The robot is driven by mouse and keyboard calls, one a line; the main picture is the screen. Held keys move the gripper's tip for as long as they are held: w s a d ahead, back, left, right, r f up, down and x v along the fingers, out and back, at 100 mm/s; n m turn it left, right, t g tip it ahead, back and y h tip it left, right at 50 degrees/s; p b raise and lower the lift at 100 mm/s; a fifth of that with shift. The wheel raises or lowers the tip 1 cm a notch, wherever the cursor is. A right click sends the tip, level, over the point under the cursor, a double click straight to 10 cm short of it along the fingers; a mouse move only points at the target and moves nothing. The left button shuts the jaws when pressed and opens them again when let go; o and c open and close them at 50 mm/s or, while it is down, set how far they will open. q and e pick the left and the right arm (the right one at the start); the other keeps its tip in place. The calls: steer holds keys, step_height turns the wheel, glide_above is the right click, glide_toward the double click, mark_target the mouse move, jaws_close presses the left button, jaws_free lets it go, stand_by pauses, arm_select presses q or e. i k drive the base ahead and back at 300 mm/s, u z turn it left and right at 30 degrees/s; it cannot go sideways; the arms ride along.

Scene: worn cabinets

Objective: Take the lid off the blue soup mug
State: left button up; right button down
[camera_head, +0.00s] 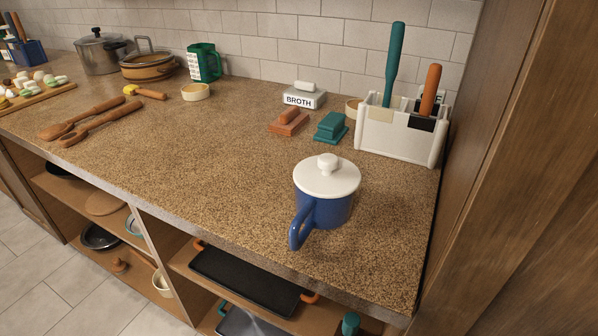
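The blue soup mug (325,211) stands upright on the speckled brown countertop, near its right end. Its blue handle (300,228) points toward the front left. A white lid (340,181) with a round white knob (327,163) sits on top of the mug and covers its opening. Neither of my grippers shows in the head view.
Behind the mug are a white utensil holder (393,139), a teal block (330,128), an orange-brown block (288,123) and a grey box marked BROTH (304,98). A wooden panel (525,150) rises at the right. Wooden spoons (100,121) lie left; the counter between is clear.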

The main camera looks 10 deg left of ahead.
mark_target(327, 176)
steer(key=z, duration=1.25)
steer(key=k, duration=0.65)
steer(key=u, duration=0.1)
